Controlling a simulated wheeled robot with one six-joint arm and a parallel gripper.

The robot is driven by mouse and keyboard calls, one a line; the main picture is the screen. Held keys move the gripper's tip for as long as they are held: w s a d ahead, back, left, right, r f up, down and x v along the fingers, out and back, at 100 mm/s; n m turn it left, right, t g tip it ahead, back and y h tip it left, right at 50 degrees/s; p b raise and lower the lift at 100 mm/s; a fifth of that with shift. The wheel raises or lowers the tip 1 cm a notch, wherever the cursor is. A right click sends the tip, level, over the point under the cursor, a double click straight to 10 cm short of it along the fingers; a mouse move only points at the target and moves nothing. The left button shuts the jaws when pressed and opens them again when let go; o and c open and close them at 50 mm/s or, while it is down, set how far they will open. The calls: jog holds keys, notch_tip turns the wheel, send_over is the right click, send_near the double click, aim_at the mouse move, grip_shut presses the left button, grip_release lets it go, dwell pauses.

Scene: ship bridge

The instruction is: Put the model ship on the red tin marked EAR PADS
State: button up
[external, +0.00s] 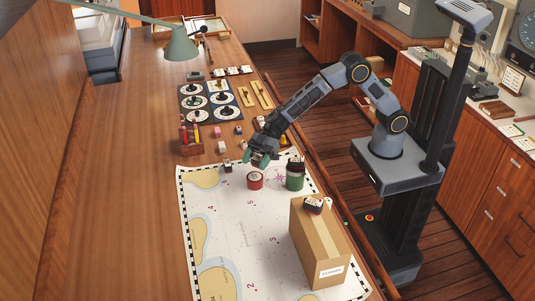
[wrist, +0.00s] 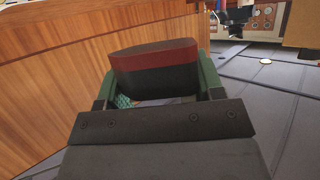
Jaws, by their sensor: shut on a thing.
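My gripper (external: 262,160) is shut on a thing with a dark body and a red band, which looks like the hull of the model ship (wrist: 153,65). The green fingers grip it from both sides in the wrist view. In the external view the held ship is mostly hidden at the fingertips. A round red tin (external: 255,182) with a pale top stands on the chart, just below my gripper in the picture. Its marking is too small to read. I cannot tell how high the gripper is above it.
A green tin (external: 295,180) holding upright items stands right of the red tin. A cardboard box (external: 312,245) with a small dark and white thing (external: 314,204) on top stands nearer. Small blocks and dial plates (external: 205,101) lie farther back. The chart's left part is clear.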

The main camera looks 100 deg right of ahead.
aim_at(255, 166)
jog(key=shift+w+a+f, duration=0.1)
jog(key=shift+w+f, duration=0.45)
jog(key=shift+f, duration=0.1)
notch_tip(255, 166, down, 3)
jog(key=shift+w+r, duration=0.1)
jog(key=shift+w, duration=0.05)
jog(key=shift+f, duration=0.3)
